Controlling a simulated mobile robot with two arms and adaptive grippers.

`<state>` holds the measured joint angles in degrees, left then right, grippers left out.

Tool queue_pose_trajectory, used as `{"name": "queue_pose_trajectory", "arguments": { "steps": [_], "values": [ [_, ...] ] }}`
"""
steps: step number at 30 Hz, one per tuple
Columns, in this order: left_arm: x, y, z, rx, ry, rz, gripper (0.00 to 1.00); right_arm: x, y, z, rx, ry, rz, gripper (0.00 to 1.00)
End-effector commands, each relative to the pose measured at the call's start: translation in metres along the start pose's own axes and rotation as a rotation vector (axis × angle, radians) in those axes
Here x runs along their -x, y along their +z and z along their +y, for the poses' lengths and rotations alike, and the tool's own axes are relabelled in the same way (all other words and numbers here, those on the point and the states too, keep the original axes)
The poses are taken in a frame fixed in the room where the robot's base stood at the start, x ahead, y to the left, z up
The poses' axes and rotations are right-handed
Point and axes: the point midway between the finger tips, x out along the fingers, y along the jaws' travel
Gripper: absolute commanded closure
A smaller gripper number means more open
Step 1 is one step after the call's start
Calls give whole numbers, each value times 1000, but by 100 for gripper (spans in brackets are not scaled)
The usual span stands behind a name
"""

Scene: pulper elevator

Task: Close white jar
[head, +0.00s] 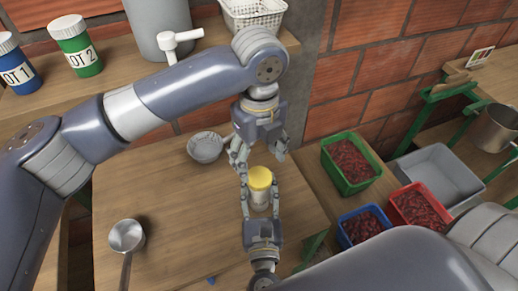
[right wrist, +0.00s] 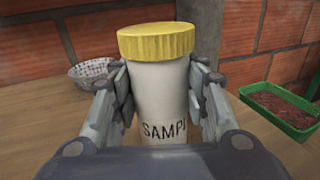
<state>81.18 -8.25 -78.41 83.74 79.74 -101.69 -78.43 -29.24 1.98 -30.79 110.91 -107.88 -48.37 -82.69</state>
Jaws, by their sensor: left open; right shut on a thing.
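The white jar (head: 258,198) stands upright over the wooden table, with a yellow lid (head: 260,178) on its top. In the right wrist view the jar (right wrist: 163,100) shows dark lettering starting "SAMP", and the lid (right wrist: 156,40) sits level on it. I cannot tell how tightly the lid is on. My right gripper (head: 259,200) is shut on the jar's body, one finger on each side. My left gripper (head: 262,158) is open, pointing down just above and behind the lid. Whether its fingers touch the lid is not clear.
A grey bowl (head: 205,148) and a metal scoop (head: 127,236) are on the table (head: 180,220). Green (head: 347,187), blue (head: 346,240) and red (head: 407,222) crates of red fruit stand right. Blue (head: 15,72) and green (head: 76,56) jars are on the back shelf.

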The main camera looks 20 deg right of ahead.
Motion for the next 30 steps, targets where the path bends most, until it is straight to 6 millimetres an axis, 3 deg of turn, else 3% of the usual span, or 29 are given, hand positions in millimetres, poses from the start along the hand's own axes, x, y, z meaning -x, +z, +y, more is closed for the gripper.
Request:
{"name": "queue_pose_trajectory", "arguments": {
  "steps": [30],
  "values": [
    [16, 0, 0, 1828, -1, 0, 35, 0, 0, 0, 0, 0, 1, 100]
  ]
}}
